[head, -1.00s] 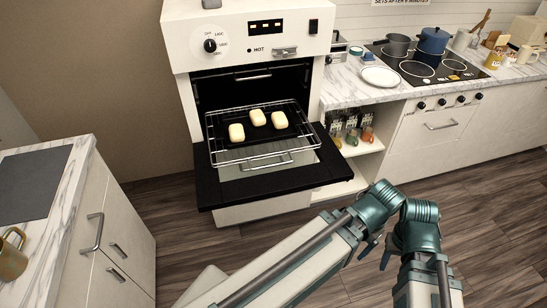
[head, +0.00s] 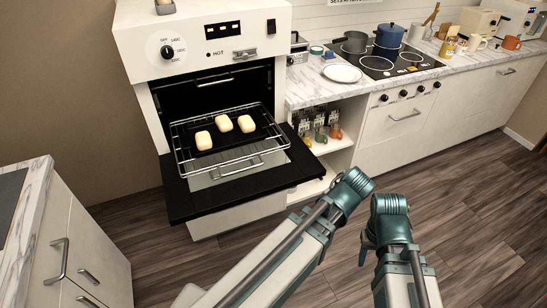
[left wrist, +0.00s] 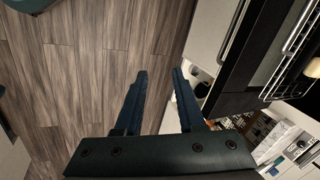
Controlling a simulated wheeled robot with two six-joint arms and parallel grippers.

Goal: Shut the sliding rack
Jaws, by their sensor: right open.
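The sliding wire rack (head: 231,170) is pulled out of the oven (head: 217,50), over its lowered black door (head: 240,196). A dark tray with three pale bread rolls (head: 225,124) sits on the rack. Part of the rack also shows at the right edge of the left wrist view (left wrist: 272,92). My left gripper (left wrist: 160,75) is open and empty over the floor, beside the door and apart from the rack. In the head view its fingers are hidden behind my arm. My right gripper (head: 364,249) is open, low over the floor and right of the oven, only partly seen.
A marble counter (head: 310,95) with a white plate (head: 342,73), a hob and pots stands right of the oven. Open shelves (head: 335,150) below it hold mugs and jars. A white cabinet (head: 85,250) stands at the lower left. The wooden floor between is clear.

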